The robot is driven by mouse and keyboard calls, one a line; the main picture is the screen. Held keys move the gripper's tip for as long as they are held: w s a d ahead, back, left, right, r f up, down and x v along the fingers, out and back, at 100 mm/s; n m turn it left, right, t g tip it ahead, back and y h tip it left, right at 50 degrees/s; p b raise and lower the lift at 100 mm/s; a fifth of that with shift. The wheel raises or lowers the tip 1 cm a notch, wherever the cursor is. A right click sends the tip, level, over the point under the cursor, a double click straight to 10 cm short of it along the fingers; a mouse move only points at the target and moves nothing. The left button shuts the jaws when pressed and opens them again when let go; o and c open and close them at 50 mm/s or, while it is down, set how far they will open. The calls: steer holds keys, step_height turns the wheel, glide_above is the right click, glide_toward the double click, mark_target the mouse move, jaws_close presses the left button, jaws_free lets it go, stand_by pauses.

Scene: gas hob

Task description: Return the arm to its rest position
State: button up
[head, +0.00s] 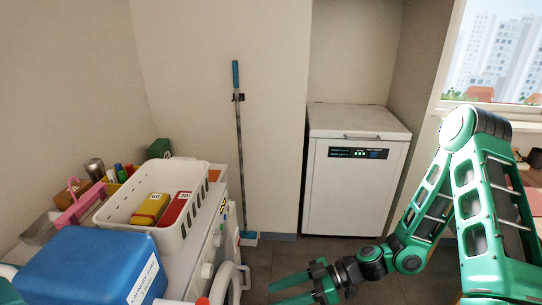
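My green arm (482,200) comes in from the right edge, bends at a high elbow, and reaches down to the bottom middle. My gripper (277,294) is low in front of the grey floor, pointing left. Its two green fingers are apart with nothing visible between them, so it is open and empty. The lower finger is partly cut off by the bottom edge of the picture. It is to the right of the white appliance (222,240) and not seen touching anything.
On the white appliance stand a white basket (160,238) with yellow and red boxes, and a blue laundry box (92,264). A blue-handled broom (240,150) leans on the wall. A white chest freezer (355,185) stands behind my arm. Grey floor (285,256) lies open between.

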steer(key=s+d+r+m+h, duration=0.1)
steer(key=d+r+m+h, duration=0.15)
steer(key=d, duration=0.55)
steer(key=d+r+m+h, duration=0.2)
steer(key=d+m+h, duration=0.15)
steer(key=d, duration=0.45)
steer(key=s+d+r+m+h, duration=0.15)
steer(key=d+h, duration=0.25)
steer(key=d, duration=0.5)
steer(key=s+d+r+m+h, duration=0.1)
steer(key=s+d+r+m, duration=0.5)
steer(key=r+m, duration=0.1)
steer(key=s+d+r+m+t+h, duration=0.1)
steer(key=s+d+r+m+h, duration=0.1)
steer(key=s+d+r+m, duration=0.5)
step_height(320, 180, up, 3)
steer(key=shift+d+f+t, duration=0.15)
steer(key=shift+d+t, duration=0.1)
steer(key=shift+t, duration=0.05)
steer(key=shift+w+f+h, duration=0.25)
steer(key=shift+w+h, duration=0.05)
steer(key=shift+w, duration=0.35)
